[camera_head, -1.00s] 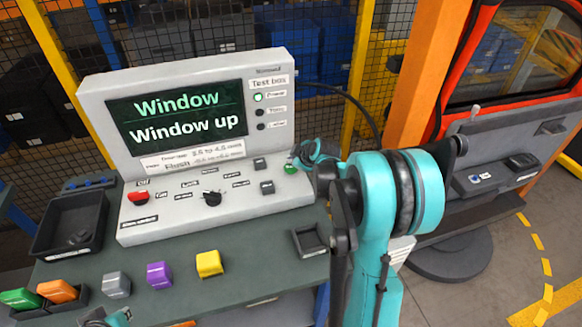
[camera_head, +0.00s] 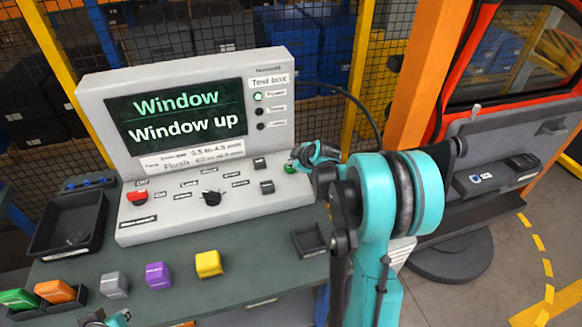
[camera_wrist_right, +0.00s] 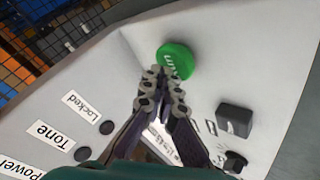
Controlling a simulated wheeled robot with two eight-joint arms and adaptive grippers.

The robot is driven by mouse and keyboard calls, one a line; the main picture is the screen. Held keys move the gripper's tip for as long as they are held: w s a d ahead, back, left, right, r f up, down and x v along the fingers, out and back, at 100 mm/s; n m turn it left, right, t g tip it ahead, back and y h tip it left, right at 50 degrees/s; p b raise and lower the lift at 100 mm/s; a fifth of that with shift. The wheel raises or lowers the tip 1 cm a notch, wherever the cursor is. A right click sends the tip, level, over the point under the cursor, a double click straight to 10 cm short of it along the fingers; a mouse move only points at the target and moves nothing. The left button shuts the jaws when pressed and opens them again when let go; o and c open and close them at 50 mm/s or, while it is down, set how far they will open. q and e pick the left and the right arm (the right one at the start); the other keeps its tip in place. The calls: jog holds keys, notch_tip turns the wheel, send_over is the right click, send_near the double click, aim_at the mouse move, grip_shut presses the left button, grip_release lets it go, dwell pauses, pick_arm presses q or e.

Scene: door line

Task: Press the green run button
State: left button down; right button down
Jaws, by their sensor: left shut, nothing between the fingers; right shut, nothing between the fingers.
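The green run button (camera_head: 290,168) is at the right end of the test box's sloped panel. It also shows in the right wrist view (camera_wrist_right: 175,60) as a round green cap with white lettering. My right gripper (camera_head: 300,160) is shut and empty beside the button. In the right wrist view its fingertips (camera_wrist_right: 163,80) overlap the button's lower edge; I cannot tell whether they touch it. The test box (camera_head: 190,150) has a screen (camera_head: 185,118) reading "Window" and "Window up". My left gripper (camera_head: 115,318) is only partly in view at the bottom left edge, with its fingers hardly visible.
A red button (camera_head: 137,197), a black knob (camera_head: 211,198) and dark square buttons (camera_head: 267,187) share the panel. Grey (camera_head: 114,285), purple (camera_head: 158,275) and yellow (camera_head: 209,264) blocks stand in front. A black tray (camera_head: 68,225) is at left, a door panel (camera_head: 510,160) at right.

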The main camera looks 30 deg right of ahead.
jog(key=shift+f+b, duration=0.3)
jog(key=shift+f, duration=0.15)
jog(key=shift+r, duration=0.1)
dwell(0.5)
jog(key=shift+r+p, duration=0.65)
jog(key=shift+r, duration=0.2)
jog(key=shift+r, duration=0.1)
jog(key=shift+r+p, duration=1.9)
jog(key=shift+r, duration=0.55)
notch_tip(320, 180, up, 9)
jog(key=p, duration=0.6)
jog(key=shift+f, duration=0.15)
